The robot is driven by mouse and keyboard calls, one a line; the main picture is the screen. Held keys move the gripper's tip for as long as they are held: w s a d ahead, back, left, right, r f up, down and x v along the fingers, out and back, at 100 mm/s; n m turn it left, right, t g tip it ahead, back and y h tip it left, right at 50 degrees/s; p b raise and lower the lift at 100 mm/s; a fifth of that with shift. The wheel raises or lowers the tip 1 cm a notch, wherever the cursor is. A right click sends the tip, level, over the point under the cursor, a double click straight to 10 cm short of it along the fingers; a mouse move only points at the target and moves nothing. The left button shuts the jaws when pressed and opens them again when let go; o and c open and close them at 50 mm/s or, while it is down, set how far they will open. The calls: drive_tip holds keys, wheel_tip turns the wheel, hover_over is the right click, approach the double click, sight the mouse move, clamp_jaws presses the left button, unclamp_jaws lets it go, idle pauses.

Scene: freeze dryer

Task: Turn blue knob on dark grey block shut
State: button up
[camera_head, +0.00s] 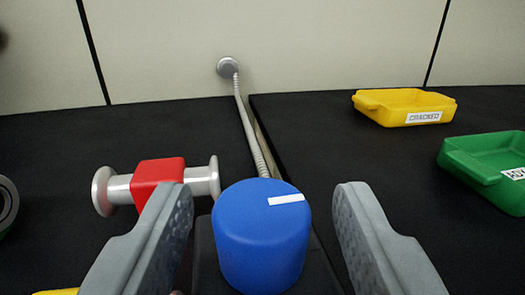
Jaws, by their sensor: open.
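The blue knob (258,246) is a round cap with a white mark on its top, the mark lying nearly crosswise to the right of centre. It sits on the dark grey block (318,272), which is mostly hidden behind the knob and my gripper. My gripper (268,205) is open, with one grey finger on each side of the knob. A gap shows between the knob and the right finger. The left finger is closer to the knob, with a narrower gap.
A silver fitting with a red middle (159,180) lies left of the knob. A ribbed hose (248,125) runs from behind the knob to a round wall port (228,67). A yellow tray (385,111) labelled "CRACKED" and a green tray (475,163) stand on the right. Black surface between is clear.

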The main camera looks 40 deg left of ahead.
drive_tip(key=shift+w+a, duration=0.45)
drive_tip(key=shift+w, duration=0.05)
drive_tip(key=c, duration=0.9)
drive_tip(key=shift+c, duration=0.2)
